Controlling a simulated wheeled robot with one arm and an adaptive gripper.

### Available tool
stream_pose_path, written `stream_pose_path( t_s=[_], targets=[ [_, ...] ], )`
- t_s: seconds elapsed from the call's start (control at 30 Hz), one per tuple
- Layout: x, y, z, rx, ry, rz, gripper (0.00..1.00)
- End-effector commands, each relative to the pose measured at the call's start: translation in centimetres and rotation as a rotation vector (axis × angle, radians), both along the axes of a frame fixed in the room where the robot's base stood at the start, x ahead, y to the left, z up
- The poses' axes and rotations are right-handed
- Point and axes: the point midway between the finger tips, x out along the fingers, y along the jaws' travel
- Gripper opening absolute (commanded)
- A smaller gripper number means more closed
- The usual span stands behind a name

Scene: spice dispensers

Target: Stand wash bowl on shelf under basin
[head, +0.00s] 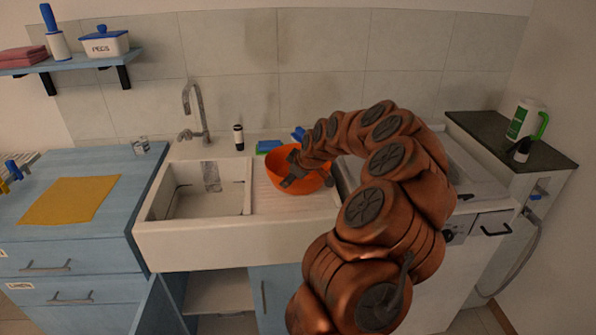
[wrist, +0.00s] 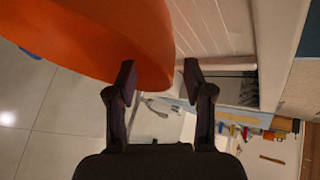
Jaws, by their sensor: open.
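The orange wash bowl (head: 310,184) sits on the ribbed drainboard to the right of the basin (head: 205,195). It also fills the upper left of the wrist view (wrist: 85,30). The shelf under the basin (head: 222,292) shows through the open cupboard, partly in shadow.
A blue cupboard door (head: 160,307) stands open at the left of the opening; another blue door (head: 279,295) is at its right. The tap (head: 194,112) rises behind the basin. A dark bottle (head: 239,137) and a sponge (head: 268,146) stand behind. A yellow cloth (head: 70,200) lies left.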

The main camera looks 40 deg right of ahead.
Motion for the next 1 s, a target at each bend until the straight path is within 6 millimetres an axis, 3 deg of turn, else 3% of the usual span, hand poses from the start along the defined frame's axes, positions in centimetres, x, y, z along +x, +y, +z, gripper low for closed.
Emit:
stream_pose_path(
  t_s=[0.6,0.87,1.0],
  targets=[
    [2.8,0.3,-4.0,0.004,0.003,-0.001,0.52],
    [3.0,0.3,-4.3,0.002,0.002,-0.001,0.52],
    [3.0,0.3,-4.3,0.002,0.002,-0.001,0.41]
  ],
)
